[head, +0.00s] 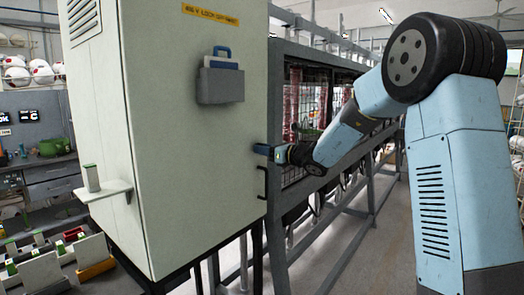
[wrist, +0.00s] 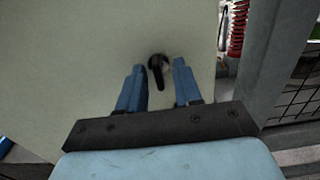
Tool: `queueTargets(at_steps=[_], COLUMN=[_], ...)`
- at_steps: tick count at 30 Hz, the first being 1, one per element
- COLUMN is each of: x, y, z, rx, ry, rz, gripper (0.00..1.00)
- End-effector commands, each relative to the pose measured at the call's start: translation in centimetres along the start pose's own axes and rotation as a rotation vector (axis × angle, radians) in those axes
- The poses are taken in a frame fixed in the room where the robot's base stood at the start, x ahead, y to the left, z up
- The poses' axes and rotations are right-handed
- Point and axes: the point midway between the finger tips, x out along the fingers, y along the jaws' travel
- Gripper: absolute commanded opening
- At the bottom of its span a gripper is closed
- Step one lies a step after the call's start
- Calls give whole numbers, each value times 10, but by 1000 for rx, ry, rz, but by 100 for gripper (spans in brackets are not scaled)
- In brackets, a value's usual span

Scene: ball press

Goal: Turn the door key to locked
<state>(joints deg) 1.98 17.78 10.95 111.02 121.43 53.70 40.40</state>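The door key (wrist: 157,74) is a small black key in the pale cabinet door, between my two blue fingertips in the wrist view. Its handle points down and slightly to the right. My gripper (wrist: 158,72) is open, with one finger on each side of the key and a gap visible on both sides. In the head view my gripper (head: 267,150) reaches the right edge of the cabinet door (head: 190,150) from the right. The key is hidden behind my gripper there.
A dark door handle (head: 262,183) sits just below my gripper. A grey holder (head: 220,86) with a blue item hangs on the door. A small shelf (head: 102,191) juts out at the left. A caged metal frame (head: 300,110) stands right of the cabinet.

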Motion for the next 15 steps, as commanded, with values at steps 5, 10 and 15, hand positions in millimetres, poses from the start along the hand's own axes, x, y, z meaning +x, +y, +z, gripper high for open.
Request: queueTargets(at_steps=[5,10,15], x=[-18,-50,-84], y=[0,-1,-1], z=[1,0,0], rx=[-2,-1,1], ry=[0,0,0], rz=[-1,-4,-3], gripper=[34,34,34])
